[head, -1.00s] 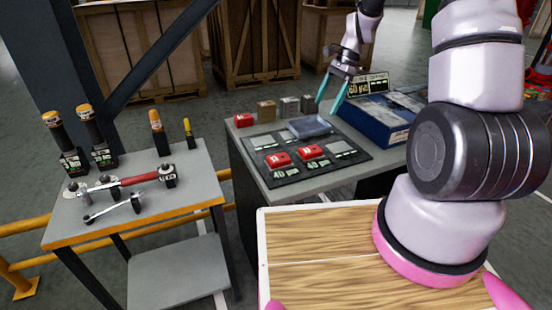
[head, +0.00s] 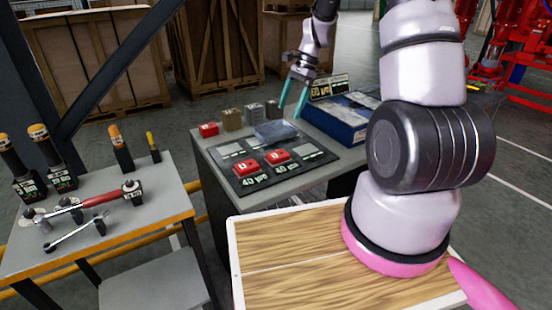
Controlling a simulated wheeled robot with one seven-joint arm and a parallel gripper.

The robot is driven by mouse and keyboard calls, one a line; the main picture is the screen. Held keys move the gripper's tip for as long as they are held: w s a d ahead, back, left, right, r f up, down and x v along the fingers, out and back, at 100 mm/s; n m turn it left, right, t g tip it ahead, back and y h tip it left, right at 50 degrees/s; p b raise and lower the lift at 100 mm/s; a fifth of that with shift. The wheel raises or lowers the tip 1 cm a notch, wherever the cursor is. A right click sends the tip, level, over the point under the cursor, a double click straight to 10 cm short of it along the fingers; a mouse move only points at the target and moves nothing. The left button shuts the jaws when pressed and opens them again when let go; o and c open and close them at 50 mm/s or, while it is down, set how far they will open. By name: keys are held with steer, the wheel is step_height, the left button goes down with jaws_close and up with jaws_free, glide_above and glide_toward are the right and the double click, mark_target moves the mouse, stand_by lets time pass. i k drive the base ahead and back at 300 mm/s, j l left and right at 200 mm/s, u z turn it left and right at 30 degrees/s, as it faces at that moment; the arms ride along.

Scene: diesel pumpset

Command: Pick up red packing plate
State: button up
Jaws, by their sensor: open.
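Two red plates, a left one (head: 246,166) and a right one (head: 277,156), lie on a dark board (head: 232,183) above "40 µm" labels. A similar red block (head: 208,129) sits at the table's back left corner. My gripper (head: 291,110) is open and empty, fingers pointing down. In the picture it is above and right of the red plates, near a grey-blue tray (head: 275,130) and the blue box. The fingertips seem to be above the table; their exact height is hard to tell.
Brown and grey blocks (head: 231,118) stand behind the board. A blue box (head: 340,124) with a "60 µm" sign is at right. Crates (head: 215,45) stand behind.

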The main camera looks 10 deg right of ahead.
mark_target(207, 129)
steer(key=i+l+u, duration=0.1)
steer(key=u, duration=0.4)
steer(key=i+l+u, duration=0.2)
steer(key=u, duration=0.3)
steer(key=i+l, duration=0.05)
steer(key=i, duration=0.05)
